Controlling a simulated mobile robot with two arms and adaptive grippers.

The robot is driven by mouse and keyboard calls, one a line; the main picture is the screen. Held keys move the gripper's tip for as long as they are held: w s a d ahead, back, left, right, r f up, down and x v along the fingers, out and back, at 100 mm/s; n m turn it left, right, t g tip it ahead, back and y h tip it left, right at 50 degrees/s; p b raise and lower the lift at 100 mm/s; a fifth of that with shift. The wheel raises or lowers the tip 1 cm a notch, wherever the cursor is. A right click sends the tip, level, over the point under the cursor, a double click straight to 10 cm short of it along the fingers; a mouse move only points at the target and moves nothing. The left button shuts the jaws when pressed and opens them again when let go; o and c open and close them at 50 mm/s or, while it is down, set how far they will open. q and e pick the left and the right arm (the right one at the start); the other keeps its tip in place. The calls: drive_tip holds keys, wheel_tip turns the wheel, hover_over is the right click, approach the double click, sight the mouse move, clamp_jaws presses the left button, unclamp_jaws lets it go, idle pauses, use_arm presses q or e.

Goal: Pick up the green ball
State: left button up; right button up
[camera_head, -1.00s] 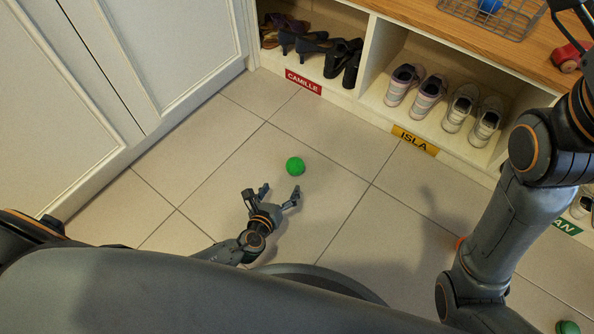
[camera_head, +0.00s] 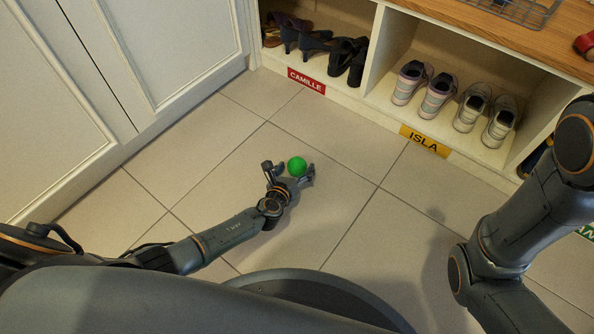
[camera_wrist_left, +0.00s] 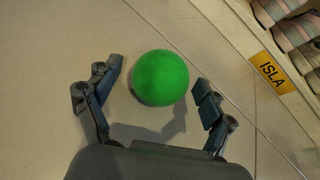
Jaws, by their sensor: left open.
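The green ball (camera_head: 297,167) is on the tiled floor in front of the shoe cubbies. My left gripper (camera_head: 291,171) is open, with its fingers spread on both sides of the ball. In the left wrist view the ball (camera_wrist_left: 160,78) shows whole, between and slightly beyond the fingertips of the left gripper (camera_wrist_left: 156,84). A gap shows on each side, so the fingers do not seem to touch it. My right arm comes in at the right of the head view, but its gripper is out of the picture.
The cubbies hold dark heels (camera_head: 310,42) above a red CAMILLE label (camera_head: 306,81) and pale sneakers (camera_head: 438,95) above a yellow ISLA label (camera_head: 425,140). A wire basket (camera_head: 515,8) stands on the wooden top. White cabinet doors (camera_head: 60,110) border the left. Floor around the ball is clear.

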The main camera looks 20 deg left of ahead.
use_arm(q)
drive_tip(key=shift+w+f, duration=0.15)
drive_tip(key=shift+w, duration=0.3)
drive_tip(key=shift+c, duration=0.2)
drive_tip(key=c, duration=1.2)
